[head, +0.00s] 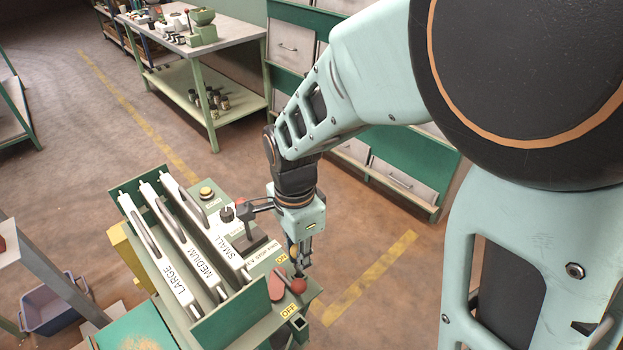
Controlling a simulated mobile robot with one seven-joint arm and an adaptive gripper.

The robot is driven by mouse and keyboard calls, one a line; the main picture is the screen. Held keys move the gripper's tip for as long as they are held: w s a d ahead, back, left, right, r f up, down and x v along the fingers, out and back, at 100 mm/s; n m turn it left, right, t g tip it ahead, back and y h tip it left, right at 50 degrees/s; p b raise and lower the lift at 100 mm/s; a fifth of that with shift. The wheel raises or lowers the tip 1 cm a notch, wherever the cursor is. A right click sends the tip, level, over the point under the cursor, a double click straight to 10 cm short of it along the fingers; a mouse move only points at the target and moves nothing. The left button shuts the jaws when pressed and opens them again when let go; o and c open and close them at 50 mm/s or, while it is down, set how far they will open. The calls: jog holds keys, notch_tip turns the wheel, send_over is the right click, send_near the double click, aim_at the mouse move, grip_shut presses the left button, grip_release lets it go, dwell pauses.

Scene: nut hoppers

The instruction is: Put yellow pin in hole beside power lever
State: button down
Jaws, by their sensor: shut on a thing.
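My gripper (300,268) points down over the front right part of the hopper bench, shut, with its fingertips at the red ball knob (299,287) of the power lever. The fingers cover the top of the knob, so the exact grip is hard to see. The knob stands between the yellow ON label (282,258) and the yellow OFF label (289,311). A small dark square opening (299,322) is just beyond OFF. A round yellow piece (206,192) sits at the back of the bench; I cannot tell whether it is the pin. No other yellow pin is distinguishable.
A dark upright device (247,228) stands close left of my gripper. A red flat piece (277,285) lies beside the knob. Open floor is at right.

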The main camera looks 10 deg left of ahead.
jog(key=shift+f+b, duration=1.15)
jog(key=shift+f, duration=0.6)
jog(key=c, duration=1.6)
grip_release()
notch_tip(320, 180, up, 12)
jog(key=shift+r, duration=0.1)
jog(key=shift+w, duration=0.1)
